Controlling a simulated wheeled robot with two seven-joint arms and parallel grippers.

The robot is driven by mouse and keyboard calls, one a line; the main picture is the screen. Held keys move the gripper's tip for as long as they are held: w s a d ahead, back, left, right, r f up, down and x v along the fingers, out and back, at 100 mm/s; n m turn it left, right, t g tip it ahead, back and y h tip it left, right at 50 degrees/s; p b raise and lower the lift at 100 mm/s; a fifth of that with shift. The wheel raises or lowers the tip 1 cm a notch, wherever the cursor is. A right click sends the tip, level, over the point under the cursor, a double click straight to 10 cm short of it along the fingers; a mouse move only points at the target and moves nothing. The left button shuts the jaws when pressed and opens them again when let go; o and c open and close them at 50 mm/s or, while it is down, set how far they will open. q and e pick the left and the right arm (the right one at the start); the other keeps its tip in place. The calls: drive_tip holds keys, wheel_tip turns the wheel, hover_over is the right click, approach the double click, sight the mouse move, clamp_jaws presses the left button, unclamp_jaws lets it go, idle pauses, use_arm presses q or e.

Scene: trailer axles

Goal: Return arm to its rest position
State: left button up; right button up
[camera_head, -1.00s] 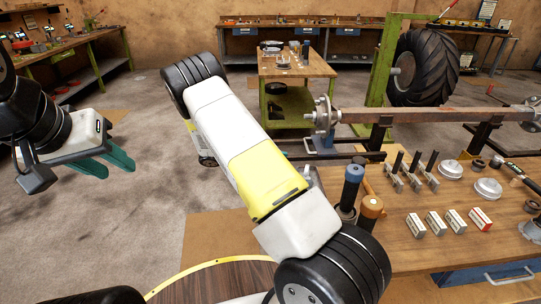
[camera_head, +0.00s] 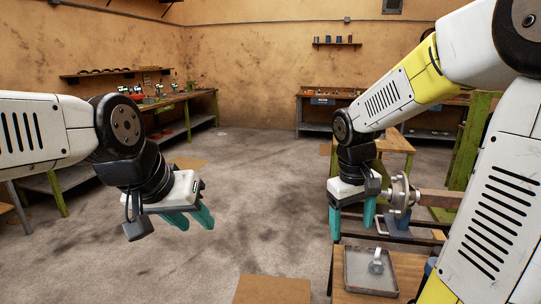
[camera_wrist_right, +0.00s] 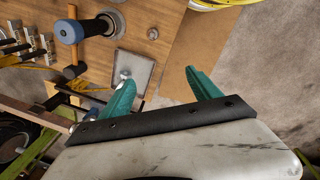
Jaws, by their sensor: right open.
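My right gripper (camera_head: 352,228) is in the head view at right of centre, below its bent arm. Its two teal fingers are apart and point down, beside the axle's hub (camera_head: 400,193). In the right wrist view my right gripper (camera_wrist_right: 158,85) shows nothing between its fingers, with the bench and floor beyond them. My left gripper (camera_head: 192,219) hangs over bare floor at left. Its two teal fingers look slightly apart and hold nothing visible.
A grey tray (camera_head: 355,283) with a small metal part (camera_head: 376,262) lies on the near bench; the tray also shows in the wrist view (camera_wrist_right: 140,78). A blue-topped tool (camera_wrist_right: 70,31) stands nearby. A green post (camera_head: 468,150) stands at right.

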drive_tip(key=s+a+r+m+t+y, duration=0.3)
drive_tip(key=s+a+r+t, duration=0.2)
drive_tip(key=s+r, duration=0.3)
drive_tip(key=shift+s+r, duration=0.15)
drive_tip(key=shift+s, duration=1.05)
